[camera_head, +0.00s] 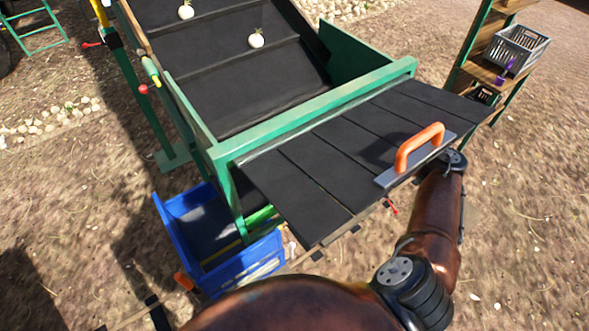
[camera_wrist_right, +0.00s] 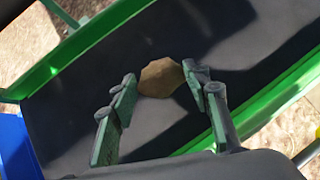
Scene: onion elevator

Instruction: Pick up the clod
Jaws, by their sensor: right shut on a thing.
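The clod (camera_wrist_right: 160,77), a brown rounded lump, shows in the right wrist view just above or on a dark belt (camera_wrist_right: 240,32) between green side rails. My right gripper (camera_wrist_right: 161,84) has its two green fingers on either side of it and is shut on it. I cannot tell whether the clod still touches the belt. In the head view my right arm reaches up to the right edge of the dark slatted table, and its gripper and the clod are hidden there. My left gripper is in neither view.
The slatted table (camera_head: 330,180) carries an orange-handled grey plate (camera_head: 420,150). Behind it, an inclined dark conveyor (camera_head: 240,85) holds white onions (camera_head: 256,39). A blue crate (camera_head: 212,270) stands below left. A shelf with a grey basket (camera_head: 515,47) is at the right.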

